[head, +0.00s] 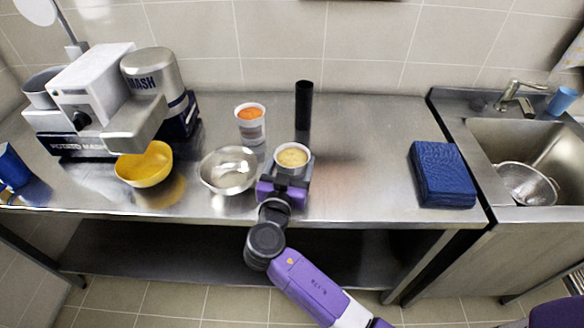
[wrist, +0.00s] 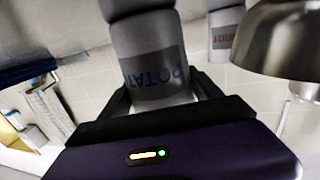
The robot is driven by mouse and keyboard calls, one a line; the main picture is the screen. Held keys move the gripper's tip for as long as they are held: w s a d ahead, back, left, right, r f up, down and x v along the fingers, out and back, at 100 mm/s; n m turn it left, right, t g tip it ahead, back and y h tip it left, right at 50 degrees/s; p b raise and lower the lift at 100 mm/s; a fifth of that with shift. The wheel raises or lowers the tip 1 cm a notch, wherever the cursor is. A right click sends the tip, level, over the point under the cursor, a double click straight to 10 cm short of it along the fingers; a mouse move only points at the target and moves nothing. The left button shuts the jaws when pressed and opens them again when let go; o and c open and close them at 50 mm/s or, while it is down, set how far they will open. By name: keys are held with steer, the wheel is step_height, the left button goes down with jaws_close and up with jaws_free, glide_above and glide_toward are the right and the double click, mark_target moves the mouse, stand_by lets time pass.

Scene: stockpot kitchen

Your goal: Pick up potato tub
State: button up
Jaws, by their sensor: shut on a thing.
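The potato tub (head: 292,155) is a light cup filled with pale yellow contents, on the steel counter's middle in the head view. In the wrist view it is a grey tub (wrist: 158,65) with blue lettering, seen upside down. My gripper (head: 286,180) reaches it from the front edge side. In the wrist view, the fingers of my gripper (wrist: 163,88) stand on both sides of the tub and are shut on it. The tub's lower part is hidden behind my gripper in the head view, so I cannot tell whether it touches the counter.
A steel bowl (head: 228,170) stands close left of the potato tub. A tub with orange contents (head: 251,128) and a black cylinder (head: 303,105) stand behind. A yellow bowl (head: 144,165) sits by the masher (head: 150,100). Free counter lies right, up to blue cloths (head: 442,173).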

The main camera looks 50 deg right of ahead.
steer(key=shift+r, duration=0.1)
step_height(320, 180, up, 20)
steer(key=shift+b, duration=0.45)
